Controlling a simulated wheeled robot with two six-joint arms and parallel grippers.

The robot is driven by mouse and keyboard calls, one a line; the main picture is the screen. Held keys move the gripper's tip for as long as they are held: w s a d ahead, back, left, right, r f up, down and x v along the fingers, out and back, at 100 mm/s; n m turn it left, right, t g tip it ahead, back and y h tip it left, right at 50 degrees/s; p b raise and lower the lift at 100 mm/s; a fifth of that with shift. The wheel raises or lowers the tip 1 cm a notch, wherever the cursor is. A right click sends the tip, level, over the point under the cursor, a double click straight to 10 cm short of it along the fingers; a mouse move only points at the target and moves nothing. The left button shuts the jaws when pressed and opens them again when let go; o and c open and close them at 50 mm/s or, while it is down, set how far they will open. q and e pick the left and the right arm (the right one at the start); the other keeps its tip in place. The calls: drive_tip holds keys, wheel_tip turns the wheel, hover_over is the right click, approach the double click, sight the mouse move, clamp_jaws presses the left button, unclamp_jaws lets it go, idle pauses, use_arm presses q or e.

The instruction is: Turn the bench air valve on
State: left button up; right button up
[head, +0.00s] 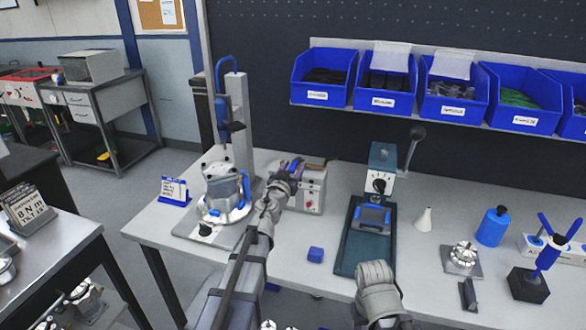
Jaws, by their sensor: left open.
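My left gripper (290,171) is over the bench, in front of a small grey box with red buttons (312,186). Its jaws are open, small and seen from behind, and I see nothing held. The gripper overlaps the left side of the box; I cannot tell whether they touch. No part is plainly marked as the air valve. A black knob (205,230) is at the front of the round fixture with a blue-clamped housing (226,190), left of the gripper. My right arm shows only as a grey link at the bottom; its gripper is not seen.
A green press-like stand (366,247) with a dial and lever stands right of centre. A blue bottle (492,227) and a white cone (424,219) stand further right. Blue bins (384,105) line the back shelf.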

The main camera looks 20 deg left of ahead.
use_arm(q)
drive_tip(key=shift+c, duration=0.4)
clamp_jaws()
idle(0.9)
